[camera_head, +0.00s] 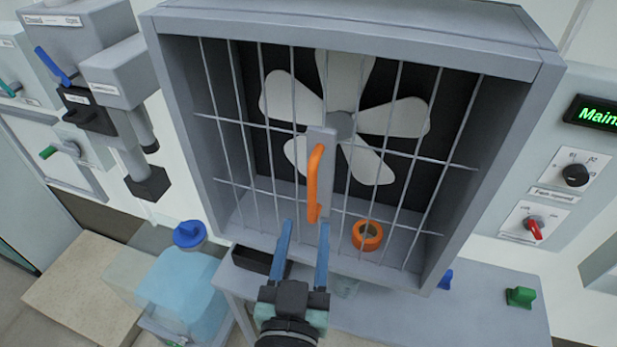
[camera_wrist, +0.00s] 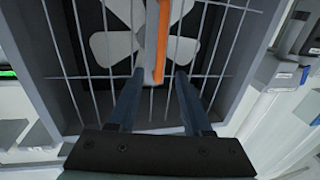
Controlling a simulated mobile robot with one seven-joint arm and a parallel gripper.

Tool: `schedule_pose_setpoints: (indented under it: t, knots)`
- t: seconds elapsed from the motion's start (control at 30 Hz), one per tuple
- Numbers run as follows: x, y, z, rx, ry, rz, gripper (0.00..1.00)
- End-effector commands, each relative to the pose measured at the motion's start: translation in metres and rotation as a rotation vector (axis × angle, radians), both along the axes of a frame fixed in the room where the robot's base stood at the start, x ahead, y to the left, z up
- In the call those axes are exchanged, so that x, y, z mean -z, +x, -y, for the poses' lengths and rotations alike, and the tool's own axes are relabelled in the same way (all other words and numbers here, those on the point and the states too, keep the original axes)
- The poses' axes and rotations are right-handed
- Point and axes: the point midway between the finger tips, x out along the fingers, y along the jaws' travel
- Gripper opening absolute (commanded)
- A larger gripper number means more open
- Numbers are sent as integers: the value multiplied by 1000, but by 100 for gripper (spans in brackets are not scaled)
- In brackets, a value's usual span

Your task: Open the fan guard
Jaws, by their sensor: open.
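The fan guard (camera_head: 416,156) is a barred grille, shut across the front of a grey box, with a white fan (camera_head: 342,125) behind it. An orange handle (camera_head: 315,183) stands upright on a grey plate at the guard's middle. My gripper (camera_head: 304,232) is open and empty, its two blue fingers pointing up just below the handle. In the wrist view the handle (camera_wrist: 172,66) lies above and between the open fingers (camera_wrist: 157,85). I cannot tell whether the fingers touch the guard. The guard's hinge is not clear in these views.
An orange ring (camera_head: 367,236) lies inside the box behind the bars. A dark tray (camera_head: 258,263) and a blue-capped jug (camera_head: 182,285) are at lower left. A green knob (camera_head: 520,297) is on the bench at right. Control panels with knobs (camera_head: 575,175) flank the box.

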Motion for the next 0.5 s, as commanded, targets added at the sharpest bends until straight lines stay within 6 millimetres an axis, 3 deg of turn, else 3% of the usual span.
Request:
schedule_pose_setpoints:
  t: [0.3,0.5]
  knots:
    - [-4,59,8,1,-1,2,50]
    - [-3,85,10,0,0,2,50]
